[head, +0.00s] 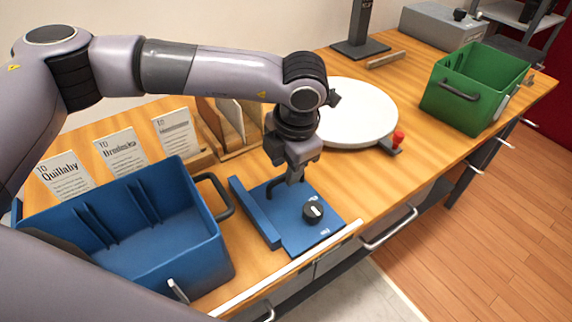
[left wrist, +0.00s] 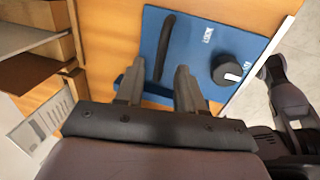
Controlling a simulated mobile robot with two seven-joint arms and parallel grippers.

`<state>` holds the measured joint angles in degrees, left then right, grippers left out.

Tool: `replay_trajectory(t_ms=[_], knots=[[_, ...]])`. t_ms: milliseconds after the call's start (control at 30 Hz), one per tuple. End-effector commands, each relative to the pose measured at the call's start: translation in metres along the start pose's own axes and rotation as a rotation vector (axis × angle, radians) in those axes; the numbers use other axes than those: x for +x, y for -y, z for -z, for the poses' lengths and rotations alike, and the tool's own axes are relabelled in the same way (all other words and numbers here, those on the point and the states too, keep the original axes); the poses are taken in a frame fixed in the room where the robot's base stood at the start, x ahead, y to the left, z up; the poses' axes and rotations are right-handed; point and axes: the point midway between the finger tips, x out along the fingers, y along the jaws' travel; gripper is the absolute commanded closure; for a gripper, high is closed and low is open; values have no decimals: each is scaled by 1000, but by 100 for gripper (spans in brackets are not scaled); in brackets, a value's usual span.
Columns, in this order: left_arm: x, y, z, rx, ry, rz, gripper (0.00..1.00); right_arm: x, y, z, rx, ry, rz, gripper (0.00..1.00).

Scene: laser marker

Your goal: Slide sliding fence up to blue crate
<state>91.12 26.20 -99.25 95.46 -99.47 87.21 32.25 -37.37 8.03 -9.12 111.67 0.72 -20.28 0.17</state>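The sliding fence (head: 318,232) is a blue plate with a raised blue bar along its left side, a dark handle and a black-and-white knob. It lies on the wooden table to the right of the blue crate (head: 205,245), with a gap between them. My left gripper (head: 294,180) points down at the fence's handle. In the left wrist view the two fingers (left wrist: 160,72) are apart, with the dark handle (left wrist: 165,45) lined up between them; contact is unclear. The knob (left wrist: 228,70) sits beside the handle. My right gripper is not identifiable.
Address cards (head: 122,150) and a wooden rack (head: 228,125) stand behind the crate. A white round turntable (head: 355,115) with a red knob (head: 398,137) and a green crate (head: 470,90) are farther right. The crate's dark side handle (head: 222,195) projects into the gap.

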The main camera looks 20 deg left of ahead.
Motion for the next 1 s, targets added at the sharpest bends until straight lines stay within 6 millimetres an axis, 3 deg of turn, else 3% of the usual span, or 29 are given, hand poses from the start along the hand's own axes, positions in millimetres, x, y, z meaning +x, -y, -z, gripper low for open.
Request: replay_trajectory(t_ms=[200, 467, 600, 1000], knots=[[19, 0, 0, 0, 0, 1, 62, -2, 0, 3, 0, 0, 0, 66], [21, 0, 0, 0, 1, 1, 62, -2, 0, 3, 0, 0, 0, 66], [21, 0, 0, 0, 1, 1, 100, -2, 0, 3, 0, 0, 0, 66], [23, 0, 11, 0, -1, 2, 100, 4, -1, -1, -1, -6, -1, 66]])
